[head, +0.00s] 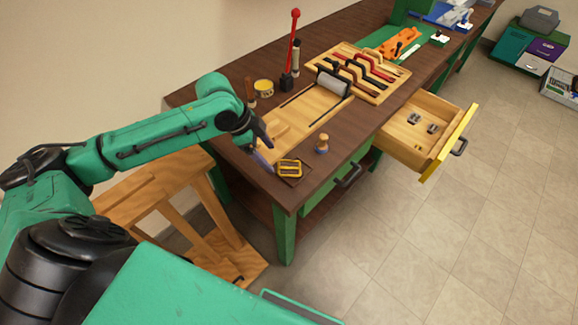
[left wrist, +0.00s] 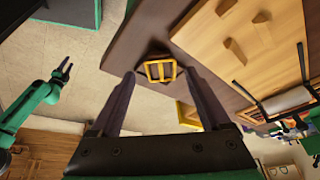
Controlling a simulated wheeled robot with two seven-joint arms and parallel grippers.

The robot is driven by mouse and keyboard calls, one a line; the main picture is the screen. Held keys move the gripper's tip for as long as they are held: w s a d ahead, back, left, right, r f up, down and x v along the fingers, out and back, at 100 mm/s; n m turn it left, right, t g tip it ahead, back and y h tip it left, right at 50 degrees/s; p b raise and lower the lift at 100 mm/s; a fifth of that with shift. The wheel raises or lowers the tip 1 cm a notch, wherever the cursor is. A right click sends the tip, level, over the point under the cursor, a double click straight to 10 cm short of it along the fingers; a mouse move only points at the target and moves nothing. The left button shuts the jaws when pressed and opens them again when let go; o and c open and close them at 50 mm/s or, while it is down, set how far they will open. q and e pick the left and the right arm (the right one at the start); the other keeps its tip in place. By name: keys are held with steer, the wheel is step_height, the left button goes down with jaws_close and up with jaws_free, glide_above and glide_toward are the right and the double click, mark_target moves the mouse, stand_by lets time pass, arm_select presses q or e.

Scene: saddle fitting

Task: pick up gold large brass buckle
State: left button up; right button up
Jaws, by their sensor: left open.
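The gold buckle (head: 289,167) lies flat on a small dark brown square pad at the near end of the workbench. In the left wrist view the buckle (left wrist: 160,70) is a gold frame with a middle bar, between and just beyond my finger tips. My left gripper (head: 262,155) is open and empty. It is above the bench end, just left of the buckle in the head view, and apart from it. In the left wrist view its two fingers (left wrist: 160,80) are spread wide. My right gripper (left wrist: 65,68) shows small at the left of that view, its fingers apart and empty.
A yellow-fronted drawer (head: 425,135) is pulled out with metal pieces inside. A wooden stand (head: 165,195) is below my left arm.

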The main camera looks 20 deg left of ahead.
mark_target(279, 167)
arm_select(q)
steer(key=p+x, duration=0.1)
steer(key=x, duration=0.5)
steer(key=shift+d+f, duration=0.1)
steer(key=shift+f, duration=0.05)
steer(key=c, duration=1.2)
steer(key=shift+o, duration=0.2)
